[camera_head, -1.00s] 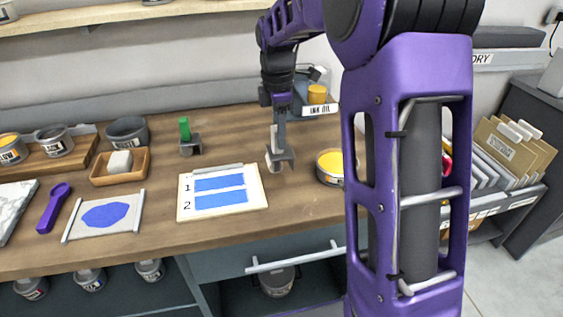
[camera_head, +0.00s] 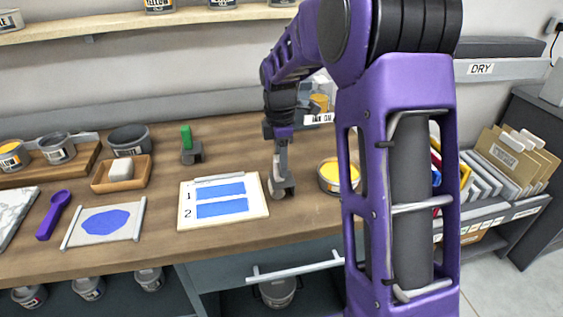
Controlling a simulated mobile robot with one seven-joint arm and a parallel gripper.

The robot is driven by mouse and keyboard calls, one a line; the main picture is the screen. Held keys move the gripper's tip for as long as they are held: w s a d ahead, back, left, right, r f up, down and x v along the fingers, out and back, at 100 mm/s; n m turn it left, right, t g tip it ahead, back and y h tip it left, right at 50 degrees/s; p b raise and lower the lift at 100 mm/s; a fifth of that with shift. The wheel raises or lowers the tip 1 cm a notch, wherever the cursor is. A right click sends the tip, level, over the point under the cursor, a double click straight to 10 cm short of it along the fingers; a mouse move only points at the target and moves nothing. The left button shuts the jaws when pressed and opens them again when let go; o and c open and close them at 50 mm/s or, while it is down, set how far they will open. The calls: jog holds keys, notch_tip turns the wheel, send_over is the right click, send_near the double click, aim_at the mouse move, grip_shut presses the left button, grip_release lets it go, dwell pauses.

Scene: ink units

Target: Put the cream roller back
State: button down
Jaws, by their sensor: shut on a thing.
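My gripper (camera_head: 281,163) is shut on the cream roller, its jaws low over the bench right of the numbered print sheet (camera_head: 224,200). The roller's grey lower part (camera_head: 282,188) shows below the jaws, and its handle is mostly hidden by them. I cannot tell whether it touches the bench. A green-handled roller (camera_head: 187,137) with a similar grey lower part stands upright at the back, left of my gripper.
A yellow ink tin (camera_head: 346,176) stands just right of my gripper, partly behind my arm. An inked blue slab (camera_head: 106,220), a purple spoon (camera_head: 54,213) and a wooden tray (camera_head: 141,178) lie at left. Bare bench lies between the green-handled roller and my gripper.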

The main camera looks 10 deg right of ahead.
jog(key=shift+s+f, duration=0.1)
jog(key=shift+f, duration=0.3)
jog(key=c, duration=0.9)
grip_release()
jog(key=shift+f, duration=0.1)
jog(key=o, duration=0.4)
notch_tip(320, 180, up, 13)
jog(key=shift+a+r+p, duration=0.1)
jog(key=shift+r+p, duration=0.1)
jog(key=shift+p, duration=0.75)
